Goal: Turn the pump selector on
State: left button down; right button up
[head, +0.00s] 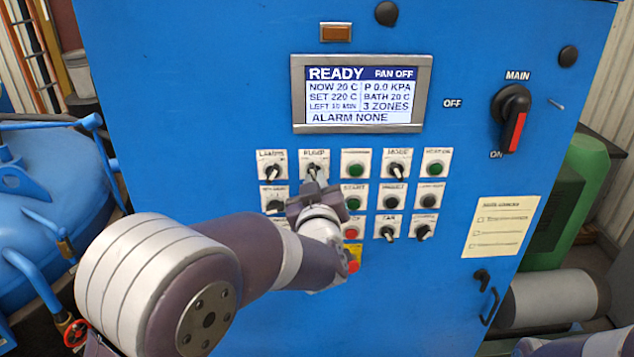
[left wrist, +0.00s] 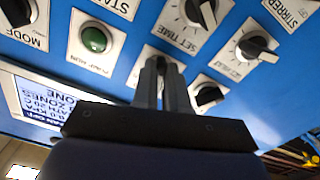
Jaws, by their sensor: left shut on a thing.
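The pump selector (head: 314,165) is a dark knob on a white plate labelled PUMP, in the top row of the blue panel in the head view. My left gripper (head: 316,184) reaches up to it from below, its fingertips at the knob. In the left wrist view the two fingers (left wrist: 161,72) are close together over the selector's white plate (left wrist: 147,54), shut on the knob. The fingers hide most of the knob, so I cannot tell its exact angle.
The screen (head: 361,93) reads READY, P 0.0 KPA, ALARM NONE. A green pump run lamp (left wrist: 95,40) sits beside the selector. Other selectors and buttons crowd closely around. The red-handled main switch (head: 514,122) is at right. A blue vessel (head: 50,190) stands at left.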

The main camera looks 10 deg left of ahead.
pick_arm(q)
jog(key=m+p, duration=0.1)
jog(key=m, duration=0.1)
jog(key=r+m, duration=0.1)
jog(key=m, duration=0.2)
jog(key=shift+a+r+p, duration=0.1)
jog(key=shift+a+p, duration=0.05)
jog(key=shift+p, duration=0.2)
jog(key=shift+m+p, duration=0.75)
jog(key=shift+m, duration=1.55)
jog(key=c, duration=1.2)
grip_release()
jog(key=shift+o, duration=0.2)
jog(key=shift+f, duration=0.25)
jog(key=shift+s+f, duration=0.1)
